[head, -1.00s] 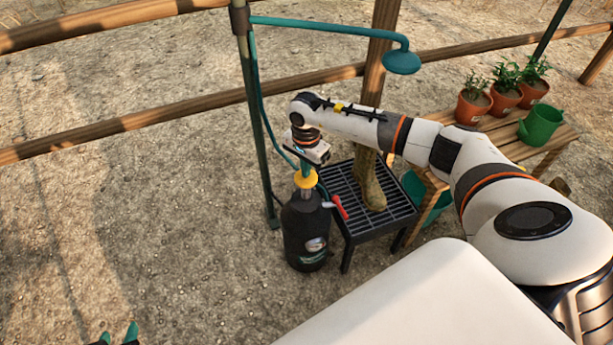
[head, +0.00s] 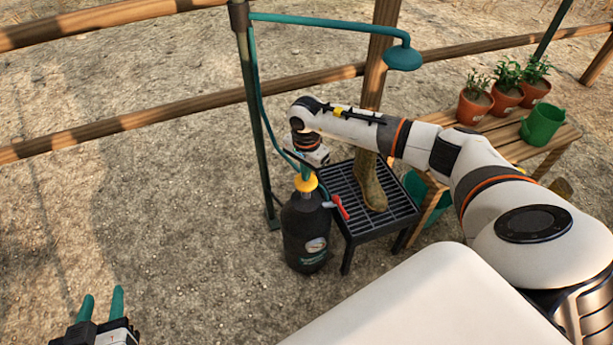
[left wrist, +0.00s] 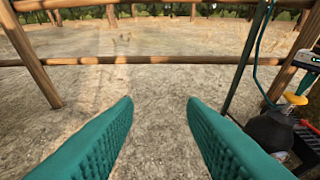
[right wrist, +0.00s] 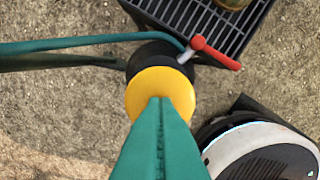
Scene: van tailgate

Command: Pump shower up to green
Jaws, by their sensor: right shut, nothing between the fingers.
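The black pump bottle (head: 305,240) stands upright on the ground beside the grate. It has a yellow cap (head: 306,183), a red lever (head: 339,207) and a pale round patch on its front, too small to read as a gauge. My right gripper (head: 306,171) is shut and empty, pointing down at the yellow cap. In the right wrist view its fingertips (right wrist: 160,100) overlap the yellow cap (right wrist: 160,85); whether they touch is unclear. My left gripper (head: 102,303) is open and empty, low at the left. The green shower head (head: 403,58) hangs from a pole.
A boot (head: 371,185) stands on the black grate (head: 398,213) right of the bottle. A wooden fence runs behind. Ground left of the bottle is clear.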

